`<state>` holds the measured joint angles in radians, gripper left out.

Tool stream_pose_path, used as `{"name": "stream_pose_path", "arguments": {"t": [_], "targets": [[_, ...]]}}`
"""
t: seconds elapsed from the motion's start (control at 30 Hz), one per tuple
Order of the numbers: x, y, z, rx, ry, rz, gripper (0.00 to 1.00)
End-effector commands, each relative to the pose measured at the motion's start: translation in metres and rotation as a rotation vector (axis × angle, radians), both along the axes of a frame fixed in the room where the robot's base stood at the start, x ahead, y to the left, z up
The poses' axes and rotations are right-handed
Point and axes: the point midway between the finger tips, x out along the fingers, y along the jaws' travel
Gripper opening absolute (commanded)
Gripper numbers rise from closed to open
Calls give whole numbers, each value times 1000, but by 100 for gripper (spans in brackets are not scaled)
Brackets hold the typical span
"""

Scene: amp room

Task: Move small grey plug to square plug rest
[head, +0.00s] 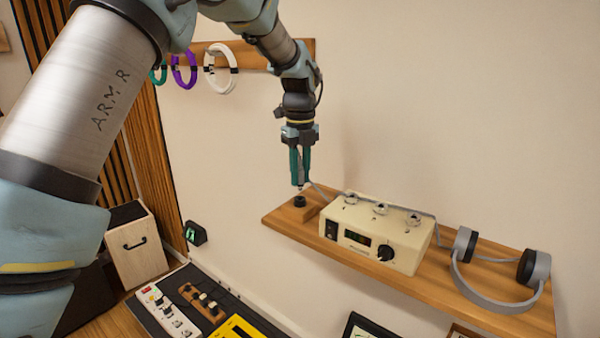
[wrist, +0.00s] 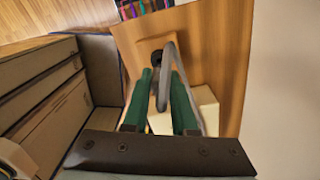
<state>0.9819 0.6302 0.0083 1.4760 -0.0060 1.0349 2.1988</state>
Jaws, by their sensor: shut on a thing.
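My gripper (head: 300,182) points down at the left end of the wall shelf, its green fingers shut on the small grey plug (head: 300,188). The plug is mostly hidden by the fingers. A grey cable runs from it to the right; in the wrist view the cable (wrist: 168,62) loops near the fingertips (wrist: 162,76). The square plug rest (head: 308,210) looks like a small wooden block with a dark round holder (head: 299,202), just below the fingertips. The block also shows in the wrist view (wrist: 146,47). I cannot tell whether the plug touches the holder.
A cream amplifier (head: 372,236) with several sockets on top stands right of the block on the wooden shelf (head: 280,222). Grey headphones (head: 500,270) lie at the shelf's right end. Coiled cables (head: 220,68) hang on a rack behind my arm. A pedal board (head: 200,305) is below left.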

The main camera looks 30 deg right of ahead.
Motion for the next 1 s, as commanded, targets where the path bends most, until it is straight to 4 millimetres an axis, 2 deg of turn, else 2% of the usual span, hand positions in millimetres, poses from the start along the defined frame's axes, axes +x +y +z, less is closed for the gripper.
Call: {"name": "stream_pose_path", "arguments": {"t": [0.6, 1.0], "targets": [[0, 1, -29, 1, 0, 1, 0], [0, 0, -33, 0, 0, 1, 0]]}}
